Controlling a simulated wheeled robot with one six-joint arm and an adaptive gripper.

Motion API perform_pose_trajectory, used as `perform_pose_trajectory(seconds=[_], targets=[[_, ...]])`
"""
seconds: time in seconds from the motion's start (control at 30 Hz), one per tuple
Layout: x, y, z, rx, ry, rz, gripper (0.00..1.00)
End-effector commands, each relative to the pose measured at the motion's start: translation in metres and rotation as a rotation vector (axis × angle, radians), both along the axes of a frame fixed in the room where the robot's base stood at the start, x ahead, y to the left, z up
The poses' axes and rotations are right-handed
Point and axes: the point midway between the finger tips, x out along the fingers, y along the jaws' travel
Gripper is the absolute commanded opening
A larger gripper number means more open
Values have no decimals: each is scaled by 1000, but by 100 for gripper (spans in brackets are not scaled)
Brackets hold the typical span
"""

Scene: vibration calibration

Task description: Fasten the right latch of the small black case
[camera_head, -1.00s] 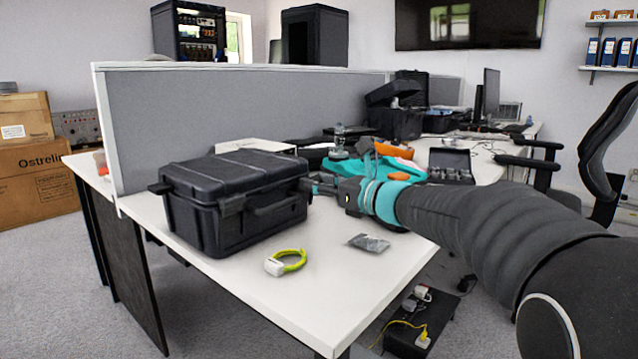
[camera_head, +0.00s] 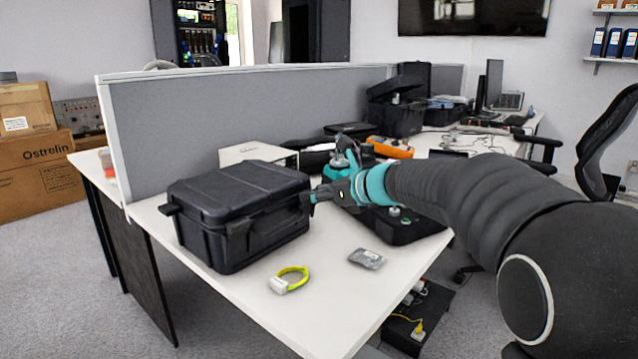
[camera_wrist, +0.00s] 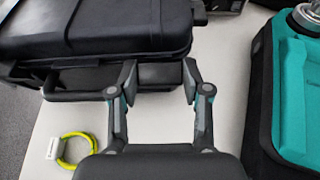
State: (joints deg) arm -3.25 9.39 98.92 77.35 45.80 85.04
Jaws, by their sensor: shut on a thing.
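The small black case (camera_head: 240,215) stands on the white desk with its lid down. It also fills the upper left of the wrist view (camera_wrist: 95,35). A piece sticks out from its left end (camera_head: 168,209). My gripper (camera_head: 312,197) is at the case's right end. In the wrist view my gripper (camera_wrist: 160,75) has its fingers on either side of a dark flap-like part, the right latch (camera_wrist: 160,76), and is shut on it. In the head view my fingers hide most of this latch. I cannot tell whether the latch is fully down.
A yellow-green strap with a white block (camera_head: 290,280) and a small grey packet (camera_head: 367,258) lie before the case. A black and teal device (camera_wrist: 290,90) stands to the right. A grey partition (camera_head: 250,105) runs behind. The desk's front is mostly clear.

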Motion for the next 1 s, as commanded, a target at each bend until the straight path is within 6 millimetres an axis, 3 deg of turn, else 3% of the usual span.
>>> perform_pose_trajectory(seconds=[0.5,1.0], targets=[[5,7,7,-208,160,2,13],[6,8,7,-253,198,1,13]])
